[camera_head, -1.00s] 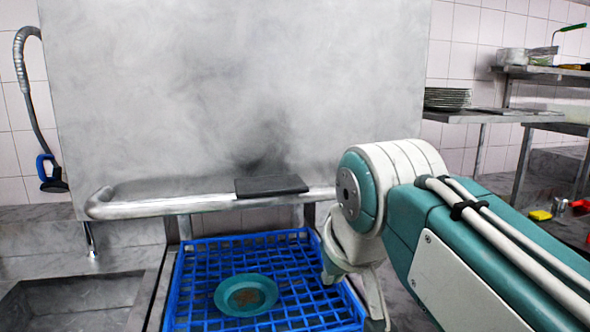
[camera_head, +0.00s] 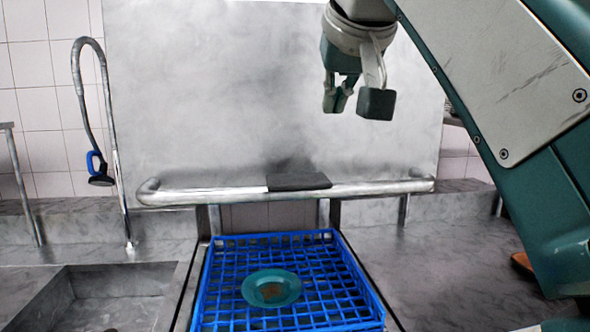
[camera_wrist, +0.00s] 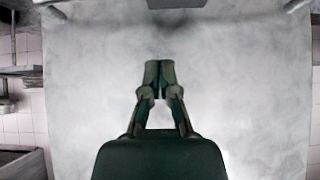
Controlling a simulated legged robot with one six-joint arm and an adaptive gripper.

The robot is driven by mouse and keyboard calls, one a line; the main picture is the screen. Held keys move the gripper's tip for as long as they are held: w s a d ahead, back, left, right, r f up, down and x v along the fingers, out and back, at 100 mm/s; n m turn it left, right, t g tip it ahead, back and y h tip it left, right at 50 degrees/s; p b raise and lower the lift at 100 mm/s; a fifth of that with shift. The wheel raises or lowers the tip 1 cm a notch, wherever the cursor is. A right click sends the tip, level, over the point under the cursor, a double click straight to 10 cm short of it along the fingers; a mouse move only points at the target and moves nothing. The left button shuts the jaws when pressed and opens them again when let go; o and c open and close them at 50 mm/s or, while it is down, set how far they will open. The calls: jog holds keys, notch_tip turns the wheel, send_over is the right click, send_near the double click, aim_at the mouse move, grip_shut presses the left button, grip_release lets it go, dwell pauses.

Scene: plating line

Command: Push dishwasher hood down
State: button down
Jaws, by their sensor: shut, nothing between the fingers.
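The dishwasher hood (camera_head: 220,110) is a large grey metal box, raised above the rack. A round metal handle bar (camera_head: 400,187) runs along its lower front edge, with a dark flat pad (camera_head: 298,179) at its middle. My gripper (camera_head: 343,103) is shut and empty. It is in front of the hood face, above and a little right of the pad, apart from the bar. In the wrist view the closed fingertips (camera_wrist: 159,76) point toward the hood face (camera_wrist: 240,80), with the dark pad (camera_wrist: 176,4) at the top edge.
A blue dish rack (camera_head: 335,262) under the hood holds a teal plate (camera_head: 271,289) with a brown stain. A sink (camera_head: 100,300) lies at left, with a hose sprayer (camera_head: 98,170) beside the hood. The right counter (camera_head: 440,260) is mostly clear.

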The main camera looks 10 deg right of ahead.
send_over(317, 179)
jog(key=s, duration=0.2)
notch_tip(317, 179, down, 7)
jog(key=shift+s+r, duration=0.1)
jog(key=shift+r, duration=0.05)
notch_tip(317, 179, down, 3)
jog(key=shift+r, duration=0.2)
jog(key=shift+f, duration=0.65)
